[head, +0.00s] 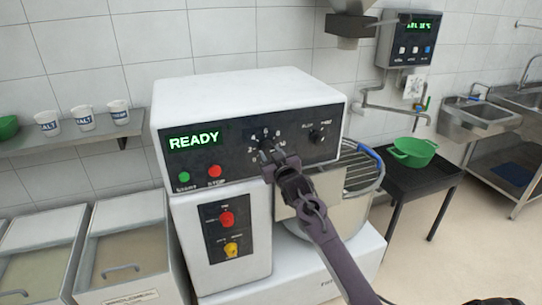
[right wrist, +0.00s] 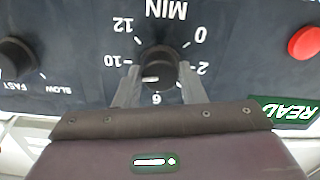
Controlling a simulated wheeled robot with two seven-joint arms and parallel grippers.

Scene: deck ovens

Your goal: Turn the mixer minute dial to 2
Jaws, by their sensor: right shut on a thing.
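The mixer (head: 255,88) is a white machine with a black front panel and a green READY display (head: 194,140). The minute dial (head: 264,144) is a black knob in a ring of numbers on that panel. In the right wrist view, which is upside down, the minute dial (right wrist: 158,68) sits under the word MIN, with 0, 2, 6, 10 and 12 readable. My right gripper (head: 274,157) is shut on the dial, one finger on each side of it. A short white mark shows on the knob, but I cannot tell which number it points to. My left gripper is out of view.
A slow/fast knob (head: 316,134) is right of the dial. A green button (head: 184,177) and red stop button (head: 215,171) are at lower left. The bowl guard (head: 362,170) is close to my right arm. A green pot (head: 413,151) stands on a dark table.

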